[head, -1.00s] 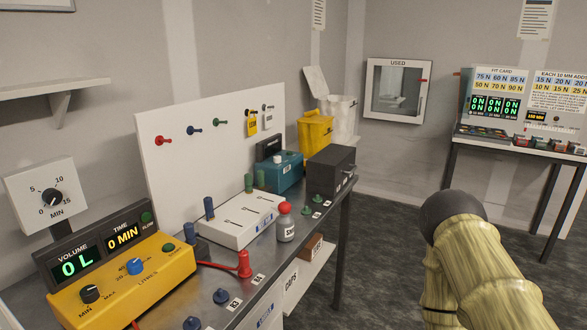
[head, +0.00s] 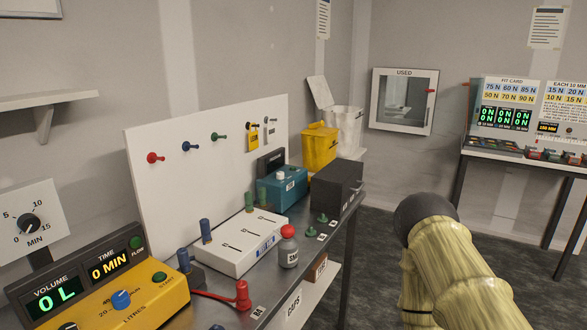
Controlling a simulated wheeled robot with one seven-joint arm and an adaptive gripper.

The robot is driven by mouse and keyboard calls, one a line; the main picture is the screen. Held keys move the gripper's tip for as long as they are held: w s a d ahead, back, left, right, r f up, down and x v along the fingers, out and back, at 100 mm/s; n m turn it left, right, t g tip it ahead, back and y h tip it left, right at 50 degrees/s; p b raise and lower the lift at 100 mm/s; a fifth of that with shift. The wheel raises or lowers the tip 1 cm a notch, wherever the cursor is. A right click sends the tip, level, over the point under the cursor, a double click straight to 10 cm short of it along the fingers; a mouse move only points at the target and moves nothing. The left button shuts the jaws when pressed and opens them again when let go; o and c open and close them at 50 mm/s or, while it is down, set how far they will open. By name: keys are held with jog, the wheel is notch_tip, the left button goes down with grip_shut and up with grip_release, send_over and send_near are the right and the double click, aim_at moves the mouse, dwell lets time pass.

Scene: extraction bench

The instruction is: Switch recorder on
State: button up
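No label reading "recorder" can be made out. A teal box (head: 284,190) with a small pale cap on top stands on the bench, with a dark panel (head: 269,163) behind it. A dark grey box (head: 336,184) stands to its right. I cannot tell which, if either, is the recorder. Part of my arm, in a pale yellow sleeve, shows at the lower right, over the floor and apart from the bench. My gripper is not in view.
The yellow volume-and-time unit (head: 150,302) stands at the near left, reading 0 L and 0 MIN. A white tray (head: 240,250), a red-capped bottle (head: 289,250) and a red plug (head: 242,294) are on the bench. Open floor (head: 385,230) lies right of it.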

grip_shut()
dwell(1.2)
